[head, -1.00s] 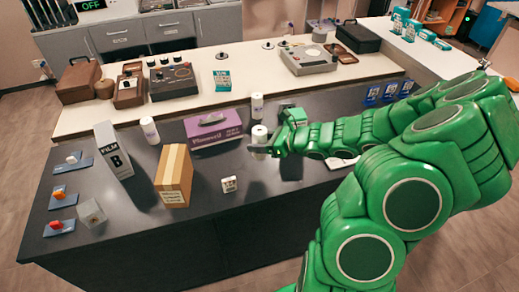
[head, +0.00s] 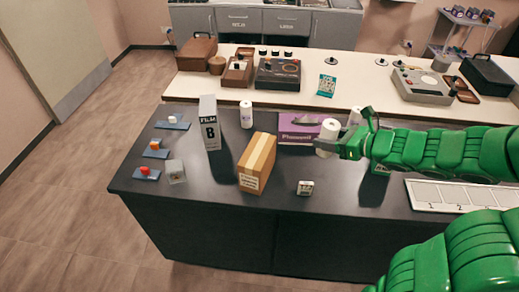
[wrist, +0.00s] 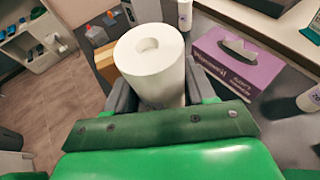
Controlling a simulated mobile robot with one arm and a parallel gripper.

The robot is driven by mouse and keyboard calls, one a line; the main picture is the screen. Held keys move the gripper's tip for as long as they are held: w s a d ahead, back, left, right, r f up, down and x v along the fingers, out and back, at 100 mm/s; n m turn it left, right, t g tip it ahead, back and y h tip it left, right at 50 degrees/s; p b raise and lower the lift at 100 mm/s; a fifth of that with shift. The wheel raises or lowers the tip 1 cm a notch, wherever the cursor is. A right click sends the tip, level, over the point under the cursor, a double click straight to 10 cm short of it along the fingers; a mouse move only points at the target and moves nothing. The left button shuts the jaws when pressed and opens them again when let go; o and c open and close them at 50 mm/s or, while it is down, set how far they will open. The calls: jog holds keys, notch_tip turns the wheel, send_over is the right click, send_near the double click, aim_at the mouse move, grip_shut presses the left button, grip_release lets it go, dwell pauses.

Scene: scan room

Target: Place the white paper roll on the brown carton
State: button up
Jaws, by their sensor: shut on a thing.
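The white paper roll (head: 328,134) is held upright in my green gripper (head: 336,146), above the dark counter. In the wrist view the roll (wrist: 152,66) stands between the two grey fingers, its top hole facing the camera. The brown carton (head: 257,163) stands on the dark counter to the left of my gripper, with a pale tape strip along its top. Its top looks bare. In the wrist view part of the carton (wrist: 105,62) shows behind the roll on the left, mostly hidden.
A purple tissue box (head: 290,127) stands behind the carton, and a tall grey film box (head: 209,122) to its left. A white bottle (head: 246,114) stands behind.

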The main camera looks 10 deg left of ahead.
jog(key=s+a+r+n+g+y, duration=0.1)
jog(key=s+a+r+n+g, duration=0.1)
jog(key=s+a+r, duration=0.4)
jog(key=s+a+r+n+g+y, duration=0.1)
jog(key=s+a+r+n+g, duration=0.25)
jog(key=a, duration=0.55)
jog(key=m, duration=0.2)
send_over(258, 150)
jog(key=shift+n+t, duration=0.25)
jog(key=shift+t, duration=0.1)
jog(key=shift+f, duration=4.6)
jog(key=shift+w+f+h, duration=0.15)
jog(key=shift+f+h, duration=0.15)
jog(key=shift+f, duration=1.4)
jog(key=shift+f, duration=0.15)
jog(key=o, duration=1.2)
